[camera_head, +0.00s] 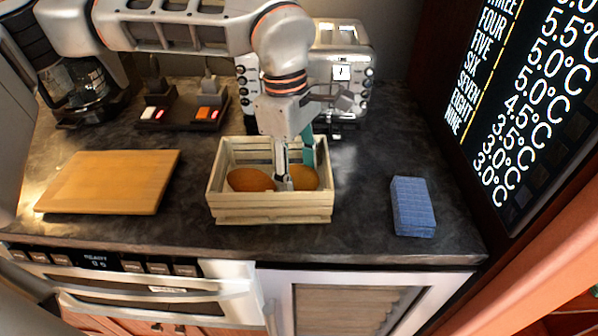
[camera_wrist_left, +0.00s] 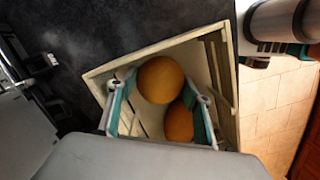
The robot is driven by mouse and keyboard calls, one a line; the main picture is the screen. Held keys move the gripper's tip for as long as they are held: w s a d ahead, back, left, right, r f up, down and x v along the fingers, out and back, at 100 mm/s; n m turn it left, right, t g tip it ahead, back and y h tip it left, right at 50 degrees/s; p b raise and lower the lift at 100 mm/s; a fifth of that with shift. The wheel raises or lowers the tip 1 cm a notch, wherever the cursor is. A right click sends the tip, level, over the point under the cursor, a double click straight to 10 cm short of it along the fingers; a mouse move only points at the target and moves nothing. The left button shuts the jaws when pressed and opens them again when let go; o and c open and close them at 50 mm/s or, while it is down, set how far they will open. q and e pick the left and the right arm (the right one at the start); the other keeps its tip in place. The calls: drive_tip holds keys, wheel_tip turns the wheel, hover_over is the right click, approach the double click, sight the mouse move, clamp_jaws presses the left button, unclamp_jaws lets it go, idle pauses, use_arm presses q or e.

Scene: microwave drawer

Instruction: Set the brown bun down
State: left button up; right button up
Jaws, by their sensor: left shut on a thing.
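A pale wooden crate (camera_head: 270,217) stands on the dark counter. It also shows in the left wrist view (camera_wrist_left: 232,70). My left gripper (camera_head: 297,167) reaches down into the crate, shut on the brown bun (camera_head: 305,178) at the right side. In the left wrist view this bun (camera_wrist_left: 160,78) sits between the two teal-padded fingertips of the gripper (camera_wrist_left: 160,85). A second bun (camera_head: 249,180) is in the left part of the crate. It also shows in the left wrist view (camera_wrist_left: 179,123). Whether the held bun touches the crate floor cannot be told.
A wooden cutting board (camera_head: 108,182) lies left of the crate, its top empty. A blue block-shaped item (camera_head: 412,205) lies to the right. A toaster (camera_head: 343,75) and a coffee maker (camera_head: 80,90) stand at the back. Counter around the crate's sides is free.

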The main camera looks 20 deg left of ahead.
sight(292, 170)
use_arm(q)
drive_tip(key=shift+f, duration=0.1)
drive_tip(key=o, duration=0.8)
drive_tip(key=r, duration=0.4)
drive_tip(key=a+r+p, duration=0.1)
drive_tip(key=r, duration=0.7)
drive_tip(key=shift+w+a+r, duration=0.15)
drive_tip(key=shift+a, duration=0.05)
